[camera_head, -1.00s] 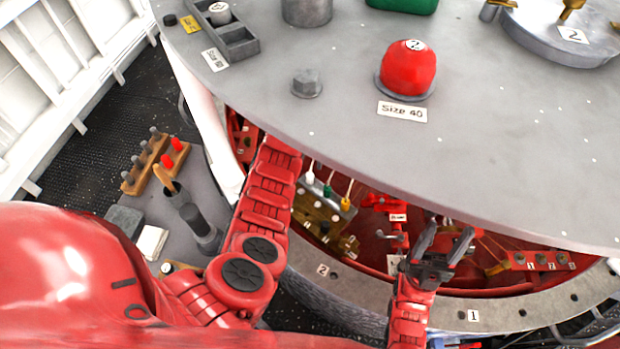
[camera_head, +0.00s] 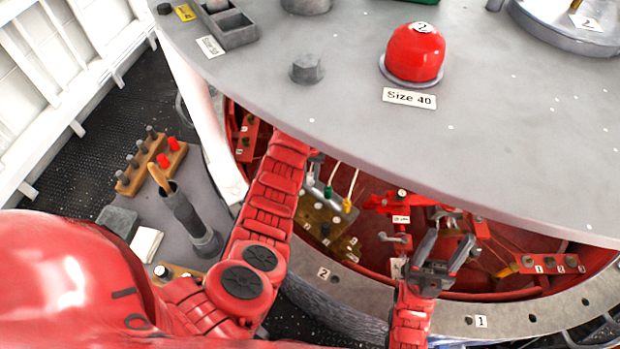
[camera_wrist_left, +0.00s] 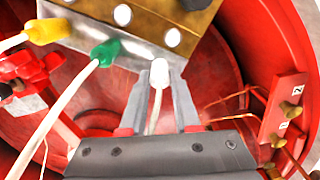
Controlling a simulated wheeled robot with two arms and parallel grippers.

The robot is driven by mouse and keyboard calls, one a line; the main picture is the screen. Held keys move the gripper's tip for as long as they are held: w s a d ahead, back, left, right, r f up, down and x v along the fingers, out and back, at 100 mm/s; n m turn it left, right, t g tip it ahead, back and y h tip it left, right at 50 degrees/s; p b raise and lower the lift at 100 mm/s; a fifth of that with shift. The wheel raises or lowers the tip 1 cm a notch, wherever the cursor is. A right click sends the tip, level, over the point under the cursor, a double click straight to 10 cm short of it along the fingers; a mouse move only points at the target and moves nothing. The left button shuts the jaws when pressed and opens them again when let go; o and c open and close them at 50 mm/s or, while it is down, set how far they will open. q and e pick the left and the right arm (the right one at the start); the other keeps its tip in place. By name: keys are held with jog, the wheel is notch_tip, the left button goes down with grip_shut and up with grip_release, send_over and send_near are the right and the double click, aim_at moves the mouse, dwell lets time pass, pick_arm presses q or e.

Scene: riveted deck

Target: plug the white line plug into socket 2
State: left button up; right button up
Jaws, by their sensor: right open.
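The white line plug (camera_wrist_left: 159,74) shows in the left wrist view at the lower edge of a brass block (camera_wrist_left: 170,22), its pale cable running back between my fingers. My left gripper (camera_wrist_left: 161,92) has its two fingers apart, one on each side of the plug; I cannot tell whether they touch it. In the head view, my left gripper (camera_head: 314,178) is at the block (camera_head: 322,222) under the grey disc, mostly covering the white plug. A green plug (camera_wrist_left: 105,52) and yellow plug (camera_wrist_left: 48,31) stand beside it. I cannot make out which hole is socket 2. My right gripper (camera_head: 443,258) is open and empty.
The large grey disc (camera_head: 480,140) overhangs the red bay. Red fittings (camera_head: 395,205) and a numbered red strip (camera_head: 548,264) lie right of the block. A grey rim (camera_head: 365,292) runs in front. Cables trail near the plugs.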

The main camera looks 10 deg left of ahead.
aim_at(310, 173)
pick_arm(q)
grip_shut()
jog(key=shift+r, duration=0.1)
jog(key=shift+r+p, duration=1)
jog(key=shift+r, duration=1.15)
jog(key=shift+s+f, duration=0.1)
